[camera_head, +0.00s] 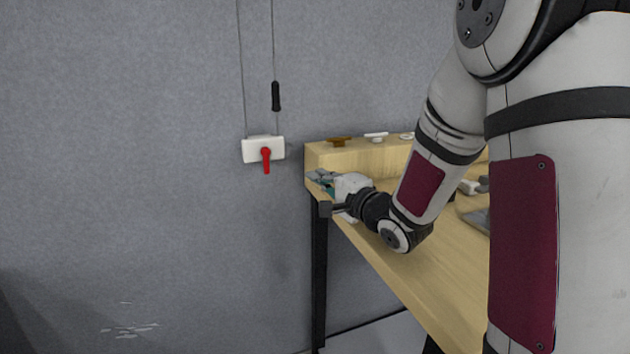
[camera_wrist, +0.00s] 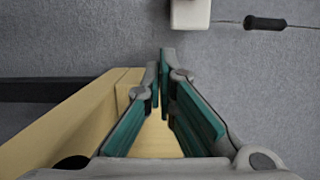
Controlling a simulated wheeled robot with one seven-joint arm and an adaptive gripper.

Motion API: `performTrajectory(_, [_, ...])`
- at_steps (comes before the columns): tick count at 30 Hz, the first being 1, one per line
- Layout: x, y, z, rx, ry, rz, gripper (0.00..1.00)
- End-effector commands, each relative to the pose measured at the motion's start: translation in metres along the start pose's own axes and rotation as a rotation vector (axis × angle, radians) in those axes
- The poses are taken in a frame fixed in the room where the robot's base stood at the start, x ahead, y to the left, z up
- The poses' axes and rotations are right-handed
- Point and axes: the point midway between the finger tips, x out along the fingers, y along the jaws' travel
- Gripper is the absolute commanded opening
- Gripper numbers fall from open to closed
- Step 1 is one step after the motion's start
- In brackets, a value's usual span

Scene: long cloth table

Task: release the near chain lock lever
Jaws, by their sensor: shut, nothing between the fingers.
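A white lock box (camera_head: 251,151) is fixed to the grey wall, left of the table, with a red lever (camera_head: 266,161) on its front. The lever points straight down. Two thin cords or chains run up from the box, one with a black grip (camera_head: 276,96). In the wrist view part of the white box (camera_wrist: 190,14) shows at the top edge, beside the black grip (camera_wrist: 265,23); the lever is out of that view. My gripper (camera_head: 318,176) is at the table's far left corner, right of the lever and apart from it. Its teal-padded fingers (camera_wrist: 164,58) are shut and empty.
The wooden table (camera_head: 420,268) lies under my forearm, with a raised ledge (camera_head: 350,158) along the wall. Small fittings, one brown (camera_head: 339,142) and one white (camera_head: 376,136), sit on the ledge.

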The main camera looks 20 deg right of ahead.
Motion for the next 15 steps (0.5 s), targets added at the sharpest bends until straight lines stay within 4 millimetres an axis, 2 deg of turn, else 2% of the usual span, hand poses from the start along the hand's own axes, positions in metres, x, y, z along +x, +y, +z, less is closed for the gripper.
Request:
performTrajectory(10, [0.070,0.002,0.001,-0.001,-0.003,-0.001,0.00])
performTrajectory(11, [0.075,0.002,0.001,-0.001,-0.002,-0.001,0.00])
performTrajectory(15, [0.079,0.001,0.022,0.000,-0.004,-0.001,0.00])
